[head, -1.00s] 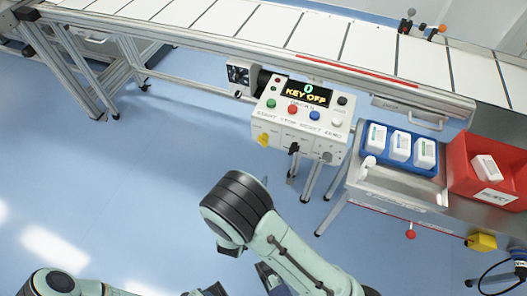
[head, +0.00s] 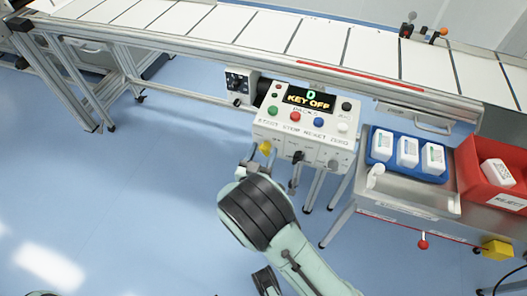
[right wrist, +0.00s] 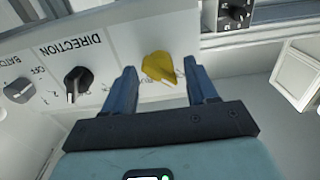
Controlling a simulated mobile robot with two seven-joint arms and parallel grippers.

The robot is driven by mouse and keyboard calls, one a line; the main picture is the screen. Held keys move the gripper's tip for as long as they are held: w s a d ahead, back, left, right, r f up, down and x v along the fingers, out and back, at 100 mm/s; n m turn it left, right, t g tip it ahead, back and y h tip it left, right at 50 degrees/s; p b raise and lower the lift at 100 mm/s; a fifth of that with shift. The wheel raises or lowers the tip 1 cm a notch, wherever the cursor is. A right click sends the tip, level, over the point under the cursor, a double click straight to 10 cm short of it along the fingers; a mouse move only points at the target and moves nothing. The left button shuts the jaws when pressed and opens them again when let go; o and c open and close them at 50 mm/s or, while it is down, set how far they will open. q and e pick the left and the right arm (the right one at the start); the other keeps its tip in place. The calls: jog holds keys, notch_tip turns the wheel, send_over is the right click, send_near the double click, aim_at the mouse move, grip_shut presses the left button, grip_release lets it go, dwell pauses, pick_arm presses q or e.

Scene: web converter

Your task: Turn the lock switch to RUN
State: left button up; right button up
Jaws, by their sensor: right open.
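The control box (head: 306,128) has a row of knobs on its front face, and its display (head: 309,97) reads KEY OFF. The yellow lock switch (head: 265,147) is the leftmost knob; in the right wrist view it (right wrist: 158,68) sits slightly tilted just beyond my fingertips. My right gripper (head: 257,157) is at the switch in the head view. In the right wrist view my right gripper (right wrist: 163,78) is open, with one blue finger on each side of the switch; I cannot tell whether they touch it. Dark gripper parts at the bottom edge, probably my left gripper (head: 265,281), are mostly cut off.
A black DIRECTION knob (right wrist: 75,84) is close beside one finger, with a grey knob (right wrist: 18,90) farther left. The conveyor (head: 270,40) runs behind the box. A blue tray (head: 378,152) of white packs and a red bin (head: 470,165) stand right. Floor at left is clear.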

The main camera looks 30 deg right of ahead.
jog(key=shift+w+d, duration=0.35)
jog(key=shift+d, duration=0.05)
